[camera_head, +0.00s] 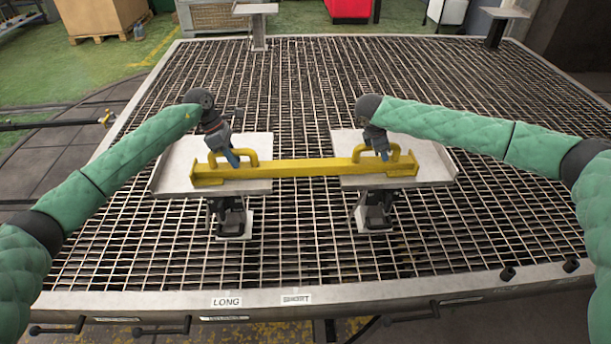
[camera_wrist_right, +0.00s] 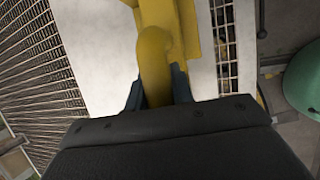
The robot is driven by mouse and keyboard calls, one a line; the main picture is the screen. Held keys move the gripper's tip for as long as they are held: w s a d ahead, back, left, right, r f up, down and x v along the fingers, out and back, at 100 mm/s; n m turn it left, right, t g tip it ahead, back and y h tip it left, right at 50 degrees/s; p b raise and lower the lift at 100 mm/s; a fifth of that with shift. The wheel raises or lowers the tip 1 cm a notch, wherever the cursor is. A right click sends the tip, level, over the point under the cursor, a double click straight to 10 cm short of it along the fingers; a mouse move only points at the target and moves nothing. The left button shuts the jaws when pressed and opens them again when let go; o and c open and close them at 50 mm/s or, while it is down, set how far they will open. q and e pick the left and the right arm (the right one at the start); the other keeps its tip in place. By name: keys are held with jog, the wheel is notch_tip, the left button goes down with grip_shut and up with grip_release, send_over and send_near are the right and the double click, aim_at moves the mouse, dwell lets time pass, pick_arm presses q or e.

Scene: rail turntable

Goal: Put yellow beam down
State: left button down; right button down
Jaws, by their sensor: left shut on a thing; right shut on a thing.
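The yellow beam (camera_head: 305,168) lies level across two grey support plates, the left plate (camera_head: 172,172) and the right plate (camera_head: 438,172). It has a looped handle near each end. My left gripper (camera_head: 232,157) is shut on the left handle. My right gripper (camera_head: 377,150) is shut on the right handle, which also shows in the right wrist view (camera_wrist_right: 155,65) between the dark fingers. The beam's ends are over the plates; I cannot tell whether its underside touches them.
The plates stand on short posts above a metal grating table (camera_head: 300,225). Labels reading LONG (camera_head: 226,302) and SHORT (camera_head: 296,299) are on its front edge. Two smaller supports stand at the back, one at left (camera_head: 257,10). A red bin (camera_head: 348,8) is beyond the table.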

pick_arm(q)
jog(key=shift+f, duration=0.15)
pick_arm(e)
jog(key=shift+f, duration=0.1)
pick_arm(q)
jog(key=c, duration=1.2)
grip_release()
pick_arm(e)
jog(key=c, duration=1.2)
grip_release()
pick_arm(q)
jog(key=shift+s, duration=0.1)
pick_arm(e)
jog(key=shift+s, duration=0.1)
jog(key=shift+a+r, duration=0.2)
jog(key=shift+r, duration=0.3)
pick_arm(q)
jog(key=v, duration=1.2)
pick_arm(e)
jog(key=v, duration=1.1)
jog(key=shift+f, duration=0.1)
